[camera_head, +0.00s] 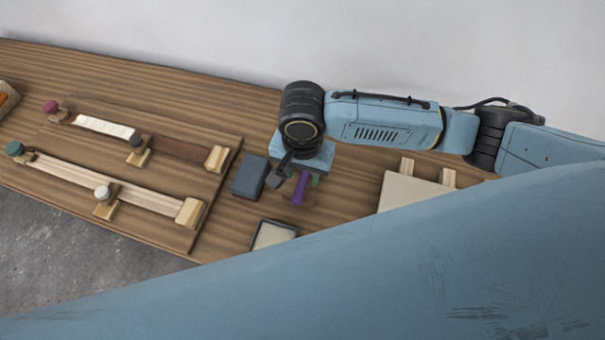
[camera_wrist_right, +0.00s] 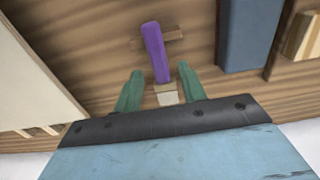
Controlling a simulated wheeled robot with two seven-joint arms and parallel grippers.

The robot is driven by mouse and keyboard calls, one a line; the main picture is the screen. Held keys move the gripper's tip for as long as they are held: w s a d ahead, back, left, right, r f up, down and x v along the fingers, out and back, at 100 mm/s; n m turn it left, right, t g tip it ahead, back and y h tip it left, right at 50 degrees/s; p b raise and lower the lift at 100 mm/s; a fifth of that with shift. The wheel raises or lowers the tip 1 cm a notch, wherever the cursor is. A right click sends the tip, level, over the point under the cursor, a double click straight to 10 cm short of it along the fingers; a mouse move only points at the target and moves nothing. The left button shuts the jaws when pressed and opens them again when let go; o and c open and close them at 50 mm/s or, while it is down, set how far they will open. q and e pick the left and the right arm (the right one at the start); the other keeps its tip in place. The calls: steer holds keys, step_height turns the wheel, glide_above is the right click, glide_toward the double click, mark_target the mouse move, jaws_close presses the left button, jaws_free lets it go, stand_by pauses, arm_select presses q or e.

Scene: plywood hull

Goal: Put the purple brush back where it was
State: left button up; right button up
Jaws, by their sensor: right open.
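The purple brush (camera_head: 300,188) is on the plywood table, below my right gripper (camera_head: 298,176) in the head view. The two green fingers of my right gripper (camera_wrist_right: 160,72) are open, one on each side of the brush's bristle end. Gaps show between the fingers and the brush. My left gripper is not in view.
A dark blue-grey block (camera_head: 249,176) stands close left of the brush. A shallow dark-rimmed tray (camera_head: 272,235) lies nearer. A pale panel (camera_head: 405,193) is to the right. Wooden rails with knobs lie on a board (camera_head: 190,160) at left. A large blue part of mine hides the lower right.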

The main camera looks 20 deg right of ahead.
mark_target(302, 182)
step_height(302, 182, up, 12)
steer(key=p, duration=0.2)
steer(key=shift+f, duration=0.15)
stand_by(0.4)
